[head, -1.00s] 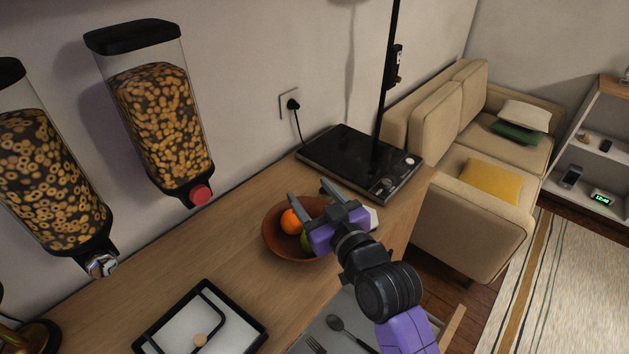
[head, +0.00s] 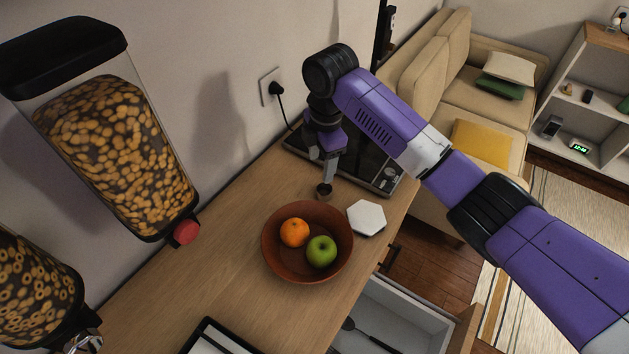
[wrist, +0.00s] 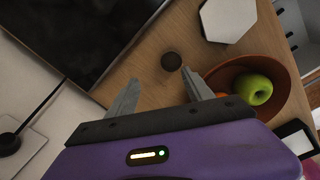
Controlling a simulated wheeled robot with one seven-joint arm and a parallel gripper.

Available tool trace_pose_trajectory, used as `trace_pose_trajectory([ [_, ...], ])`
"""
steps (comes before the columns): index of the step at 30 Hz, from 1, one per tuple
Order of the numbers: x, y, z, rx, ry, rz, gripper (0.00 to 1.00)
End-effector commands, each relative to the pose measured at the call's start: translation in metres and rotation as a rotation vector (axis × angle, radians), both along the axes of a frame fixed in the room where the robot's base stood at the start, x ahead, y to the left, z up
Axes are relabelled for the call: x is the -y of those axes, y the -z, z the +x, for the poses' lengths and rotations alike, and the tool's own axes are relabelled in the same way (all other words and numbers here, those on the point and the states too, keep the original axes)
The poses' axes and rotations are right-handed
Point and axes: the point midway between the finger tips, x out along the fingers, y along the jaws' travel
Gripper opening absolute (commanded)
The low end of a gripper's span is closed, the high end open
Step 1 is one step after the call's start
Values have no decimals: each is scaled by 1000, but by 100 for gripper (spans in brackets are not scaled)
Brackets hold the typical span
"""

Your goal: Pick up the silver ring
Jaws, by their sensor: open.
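My gripper (head: 327,178) points down over the wooden counter, between the bowl and the black cooktop. It is open, and its two fingers are spread in the wrist view (wrist: 161,80). A small dark round object (head: 323,190) sits on the counter just at my fingertips. In the wrist view this dark round object (wrist: 171,61) lies just beyond the fingertips, roughly between them, and nothing is gripped. I cannot make out a silver ring on or in it; the detail is too small and dark.
A brown bowl (head: 275,262) holds an orange (head: 294,232) and a green apple (head: 321,251). A white hexagonal piece (head: 367,218) lies beside it. The black cooktop (head: 379,171) is behind my gripper. A drawer (head: 399,311) stands open at the front. Cereal dispensers (head: 120,160) hang left.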

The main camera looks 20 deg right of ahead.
Motion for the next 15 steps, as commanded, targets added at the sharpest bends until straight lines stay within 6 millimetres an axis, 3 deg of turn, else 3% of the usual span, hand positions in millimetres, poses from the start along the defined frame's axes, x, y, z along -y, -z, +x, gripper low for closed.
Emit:
trace_pose_trajectory([
  [4,7,1,-19,-75,-84,-29,60],
  [15,7,33,-18,-76,-100,-29,60],
])
